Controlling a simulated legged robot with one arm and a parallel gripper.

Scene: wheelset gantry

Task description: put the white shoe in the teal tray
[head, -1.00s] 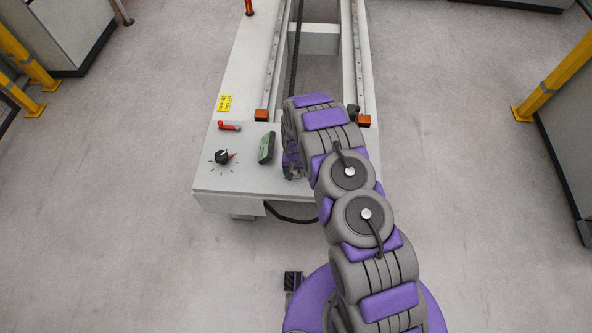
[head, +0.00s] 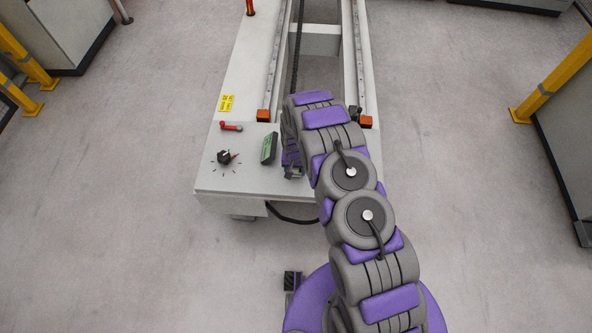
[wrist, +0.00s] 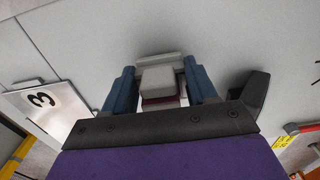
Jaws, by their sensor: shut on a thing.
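The white shoe (wrist: 157,82) shows in the wrist view as a pale block between the two blue fingers of my gripper (wrist: 160,88). A dark red part shows just below it. My gripper is shut on the shoe, close over the pale bench top. In the head view my gripper (head: 292,171) is at the near end of the bench, mostly hidden by my arm, and the shoe cannot be made out there. No teal tray can be made out in either view.
The pale gantry bench (head: 235,178) carries a dark green-faced box (head: 268,148) just left of my gripper, a black knob (head: 224,157), a red lever (head: 232,126) and orange end blocks (head: 263,115) on rails. A plate marked 3 (wrist: 45,105) shows in the wrist view.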

